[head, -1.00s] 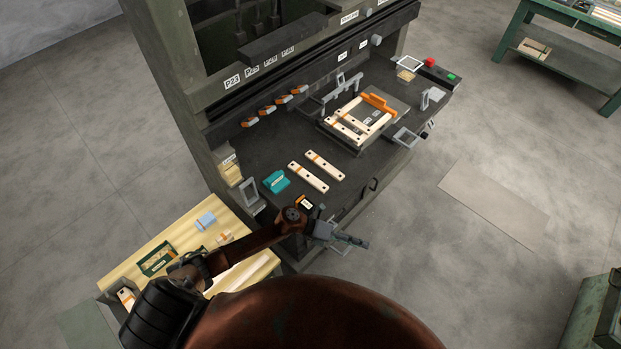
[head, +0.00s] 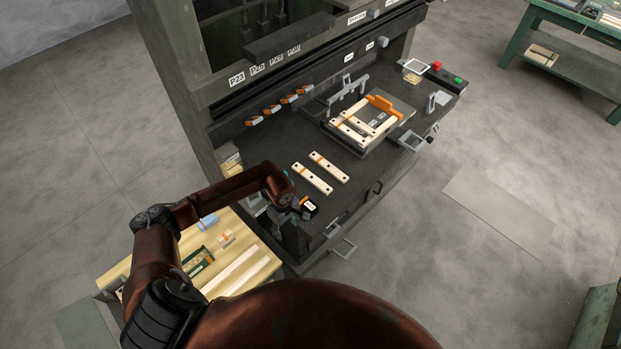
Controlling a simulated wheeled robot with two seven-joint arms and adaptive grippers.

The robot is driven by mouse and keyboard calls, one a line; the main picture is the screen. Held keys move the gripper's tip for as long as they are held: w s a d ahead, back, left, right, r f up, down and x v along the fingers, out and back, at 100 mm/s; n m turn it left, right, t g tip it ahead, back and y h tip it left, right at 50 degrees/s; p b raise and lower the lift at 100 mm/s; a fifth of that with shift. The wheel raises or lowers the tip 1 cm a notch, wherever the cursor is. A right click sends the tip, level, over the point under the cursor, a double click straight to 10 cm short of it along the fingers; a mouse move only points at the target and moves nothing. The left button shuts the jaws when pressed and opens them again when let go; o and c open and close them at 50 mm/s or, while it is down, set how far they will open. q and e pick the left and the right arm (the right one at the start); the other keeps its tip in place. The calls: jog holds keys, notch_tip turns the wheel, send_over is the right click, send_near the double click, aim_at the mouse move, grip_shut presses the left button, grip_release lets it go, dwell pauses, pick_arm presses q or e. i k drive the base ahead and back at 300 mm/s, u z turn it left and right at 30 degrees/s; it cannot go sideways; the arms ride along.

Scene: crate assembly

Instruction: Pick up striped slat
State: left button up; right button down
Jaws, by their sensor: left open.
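Two pale wooden slats lie side by side, apart, on the dark bench top in the head view. My left gripper (head: 283,219) is open and empty over the bench's near left corner. It is in front of the slats and to their left, apart from both. My forearm hides part of the bench beside it. My right gripper is not in view.
A partly built crate (head: 350,128) with an orange piece (head: 385,107) sits on a fixture plate behind the slats. Orange clips (head: 272,109) line the bench back. A wooden side table (head: 250,258) with parts stands at lower left.

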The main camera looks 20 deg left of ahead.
aim_at(323, 188)
jog(key=i, duration=0.95)
